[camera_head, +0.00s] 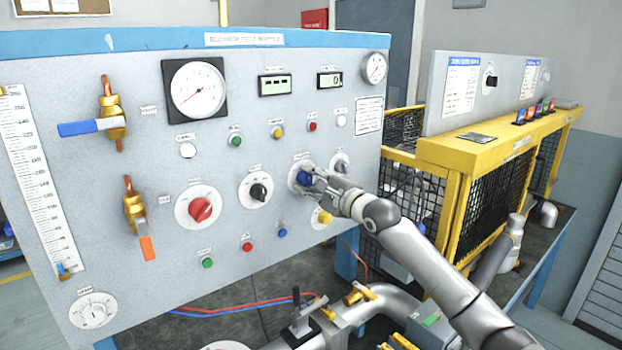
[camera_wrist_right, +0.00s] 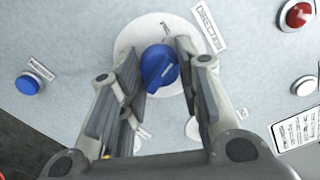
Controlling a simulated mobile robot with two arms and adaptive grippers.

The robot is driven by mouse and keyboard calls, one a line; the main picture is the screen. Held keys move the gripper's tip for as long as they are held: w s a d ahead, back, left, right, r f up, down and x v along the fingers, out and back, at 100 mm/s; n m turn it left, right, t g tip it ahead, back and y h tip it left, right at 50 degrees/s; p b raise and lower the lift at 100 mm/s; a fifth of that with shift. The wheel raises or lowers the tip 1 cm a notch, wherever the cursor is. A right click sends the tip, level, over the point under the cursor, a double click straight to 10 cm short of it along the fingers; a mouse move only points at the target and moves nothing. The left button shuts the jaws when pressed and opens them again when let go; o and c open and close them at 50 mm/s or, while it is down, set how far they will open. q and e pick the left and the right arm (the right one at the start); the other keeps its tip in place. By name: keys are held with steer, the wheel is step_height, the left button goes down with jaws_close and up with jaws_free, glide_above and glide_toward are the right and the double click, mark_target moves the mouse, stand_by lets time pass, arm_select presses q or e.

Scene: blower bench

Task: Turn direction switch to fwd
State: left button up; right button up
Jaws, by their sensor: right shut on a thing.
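The direction switch is a blue knob (camera_wrist_right: 160,68) on a round white plate (camera_wrist_right: 130,38), with a "DIRECTION" label (camera_wrist_right: 209,27) beside it in the right wrist view. In the head view the blue knob (camera_head: 304,178) is on the right part of the grey panel, partly hidden by my right gripper. My right gripper (camera_head: 318,182) reaches the panel from the right. In the wrist view its fingers (camera_wrist_right: 161,72) stand on both sides of the blue knob and are shut on it. The knob's pale pointer line lies slanted. My left gripper is not in view.
A black knob (camera_head: 259,192) and a red knob (camera_head: 199,207) sit left of the switch. A yellow button (camera_head: 323,217) is just below my right gripper. Pipes (camera_head: 385,303) and a yellow caged guard (camera_head: 470,150) stand below and right.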

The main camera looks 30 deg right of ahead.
steer(key=n+p, duration=0.1)
steer(key=n, duration=0.3)
steer(key=shift+n, duration=0.4)
stand_by(0.4)
steer(key=o, duration=1)
steer(key=shift+s+d, duration=0.15)
steer(key=shift+s, duration=1.85)
steer(key=shift+s+d, duration=0.15)
steer(key=shift+s, duration=1.85)
steer(key=shift+s+d, duration=0.15)
steer(key=shift+s, duration=1.85)
